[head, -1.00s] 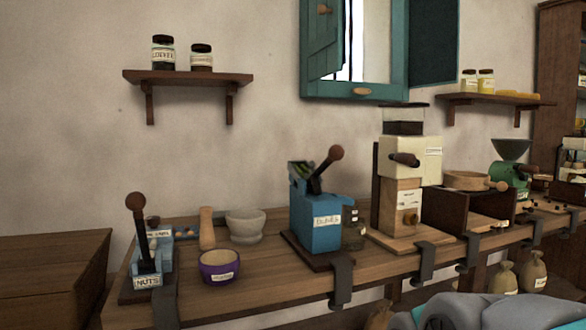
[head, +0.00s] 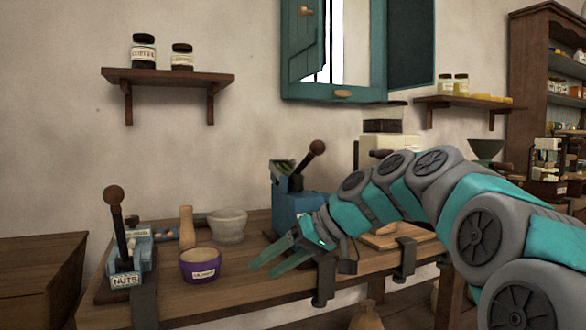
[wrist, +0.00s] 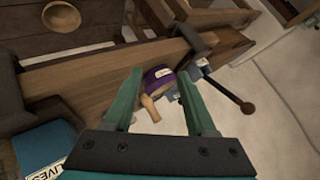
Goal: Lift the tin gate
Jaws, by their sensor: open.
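I cannot make out a tin gate for certain in either view. In the head view a blue lever device (head: 290,208) with a dark knob stands behind my gripper, partly hidden by my arm. Its blue body also shows at the lower left of the wrist view (wrist: 42,150), with a label ending in "LIVES". A smaller blue device (head: 124,265) labelled "NUTS", with an upright lever, stands at the bench's left end. My gripper (head: 264,266) is open and empty above the bench's front, right of the purple bowl (head: 199,267). In the wrist view the bowl shows between the fingers.
A pale mortar (head: 228,227) and wooden pestle (head: 187,228) stand on the bench (head: 215,298) behind the bowl. Dark clamps (head: 325,283) grip the front edge. A cream grinder (head: 387,142) is mostly hidden behind my arm. Two jars stand on the wall shelf (head: 168,77).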

